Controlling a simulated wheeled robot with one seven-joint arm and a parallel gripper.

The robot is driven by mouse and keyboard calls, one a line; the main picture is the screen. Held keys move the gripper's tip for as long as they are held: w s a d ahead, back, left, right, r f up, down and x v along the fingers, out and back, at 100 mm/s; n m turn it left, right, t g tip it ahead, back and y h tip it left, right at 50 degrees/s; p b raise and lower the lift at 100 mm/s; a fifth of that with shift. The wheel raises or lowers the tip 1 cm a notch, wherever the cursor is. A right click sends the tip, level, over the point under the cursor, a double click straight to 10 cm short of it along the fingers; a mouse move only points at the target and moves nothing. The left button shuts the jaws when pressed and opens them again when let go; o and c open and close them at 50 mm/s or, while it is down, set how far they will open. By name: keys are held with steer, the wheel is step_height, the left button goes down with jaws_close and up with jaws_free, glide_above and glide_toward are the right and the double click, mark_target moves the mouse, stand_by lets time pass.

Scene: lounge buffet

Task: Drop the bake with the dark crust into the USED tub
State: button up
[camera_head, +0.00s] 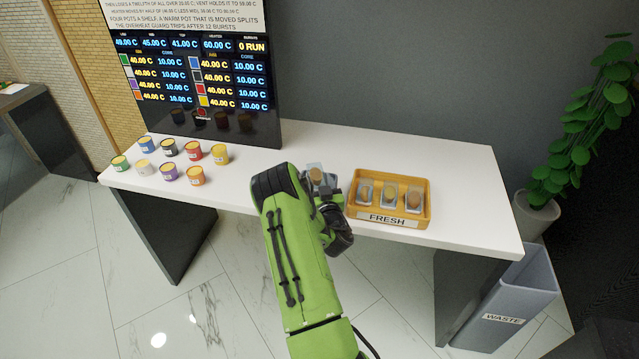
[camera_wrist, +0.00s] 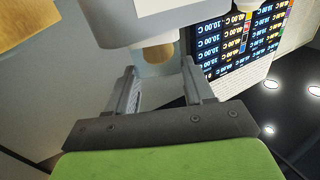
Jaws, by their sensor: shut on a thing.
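My gripper (camera_head: 325,190) is over the white counter, left of the yellow FRESH tray (camera_head: 424,222). It is shut on a small pale grey tin with a tan bake (camera_head: 314,173). In the wrist view my gripper (camera_wrist: 162,84) has a finger on each side of the held bake (camera_wrist: 158,53), and a pale block hides part of it. The tray holds a left bake (camera_head: 366,193), a middle bake (camera_head: 389,195) and a right bake (camera_head: 413,198), each in a grey holder. Their crusts look tan to brown; which is darkest is unclear. No tub marked USED shows.
Several coloured pots (camera_head: 169,148) stand at the counter's (camera_head: 300,141) left, before a readout board (camera_head: 200,75). A grey WASTE bin (camera_head: 520,290) stands on the floor at the right, below a potted plant (camera_head: 536,210). The counter right of the tray is bare.

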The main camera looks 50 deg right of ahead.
steer(key=shift+f, duration=0.1)
steer(key=shift+f+b, duration=0.35)
steer(key=shift+b, duration=0.05)
steer(key=shift+f+b, duration=1.15)
steer(key=shift+f, duration=0.1)
steer(key=o, duration=1.1)
